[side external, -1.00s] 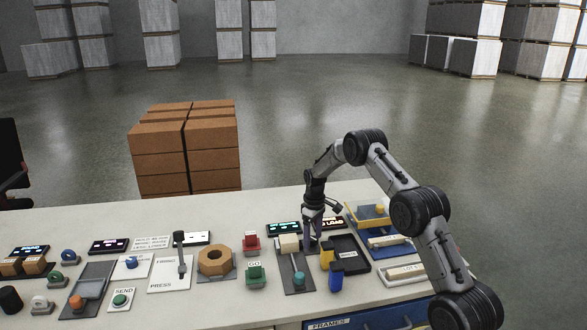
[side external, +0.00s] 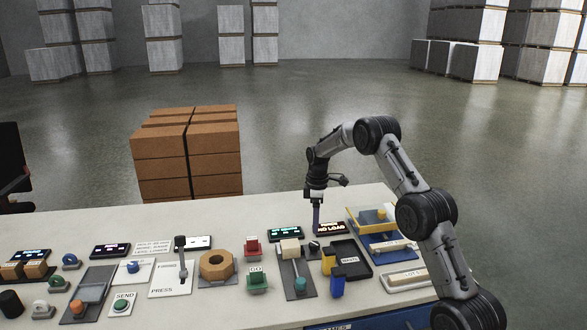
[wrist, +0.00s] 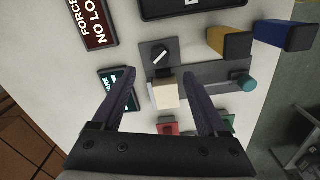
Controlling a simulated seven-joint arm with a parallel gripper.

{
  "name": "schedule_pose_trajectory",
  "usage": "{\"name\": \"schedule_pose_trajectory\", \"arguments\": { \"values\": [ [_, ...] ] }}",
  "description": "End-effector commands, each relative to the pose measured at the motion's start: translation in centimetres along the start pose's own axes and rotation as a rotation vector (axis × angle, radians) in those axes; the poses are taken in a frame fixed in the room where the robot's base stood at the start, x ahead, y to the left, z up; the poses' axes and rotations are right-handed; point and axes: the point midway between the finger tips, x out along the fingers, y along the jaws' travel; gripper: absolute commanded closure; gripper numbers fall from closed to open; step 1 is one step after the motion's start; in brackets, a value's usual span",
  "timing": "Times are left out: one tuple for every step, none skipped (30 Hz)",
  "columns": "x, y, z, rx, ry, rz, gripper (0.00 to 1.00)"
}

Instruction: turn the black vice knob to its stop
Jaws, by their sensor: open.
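The black vice knob (wrist: 160,53), with a white pointer line, sits on a grey plate at the end of the vice. In the side view it is a small dark shape (side external: 315,246) beside the cream block. The cream block (wrist: 165,92) lies below the knob in the wrist view; it also shows in the side view (side external: 290,248). My gripper (wrist: 160,75) is open, with the knob and block seen between and beyond its fingers. In the side view my gripper (side external: 316,231) points down above the bench near the knob, apart from it and holding nothing.
A teal-ended lever (wrist: 246,83) is on the vice plate. Yellow (wrist: 230,42) and blue (wrist: 285,35) blocks and a black tray (side external: 352,259) stand close by on the right.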

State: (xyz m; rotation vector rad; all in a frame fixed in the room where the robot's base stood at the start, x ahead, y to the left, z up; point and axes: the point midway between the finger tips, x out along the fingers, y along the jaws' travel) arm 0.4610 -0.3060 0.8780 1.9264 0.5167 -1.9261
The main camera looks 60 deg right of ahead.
Motion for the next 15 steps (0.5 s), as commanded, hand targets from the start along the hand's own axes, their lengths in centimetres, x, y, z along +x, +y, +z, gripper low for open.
{"name": "schedule_pose_trajectory", "arguments": {
  "values": [
    [-1.1,0.1,0.0,0.000,0.002,0.003,0.24],
    [-1.6,0.1,-0.1,0.000,0.002,0.005,0.24],
    [-2.4,0.1,0.0,0.001,0.002,0.004,0.24],
    [-2.9,0.1,0.0,0.001,0.002,0.004,0.24],
    [-3.4,0.1,0.0,0.001,0.002,0.004,0.24],
    [-4.2,0.1,0.0,0.001,0.002,0.004,0.24],
    [-4.7,0.1,0.0,0.001,0.002,0.004,0.24],
    [-5.2,0.1,0.0,0.001,0.002,0.004,0.24],
    [-5.8,-0.1,-0.4,-0.006,0.004,0.008,0.24],
    [-6.2,-0.2,-0.8,-0.014,0.008,0.015,0.24],
    [-6.6,-0.3,-1.1,-0.020,0.011,0.022,0.24],
    [-7.2,-0.5,-1.6,-0.028,0.016,0.031,0.24],
    [-7.6,-0.6,-1.9,-0.035,0.019,0.037,0.24],
    [-8.0,-0.8,-2.2,-0.040,0.023,0.044,0.24],
    [-8.7,-0.9,-2.4,-0.045,0.028,0.054,0.24]
  ]
}}
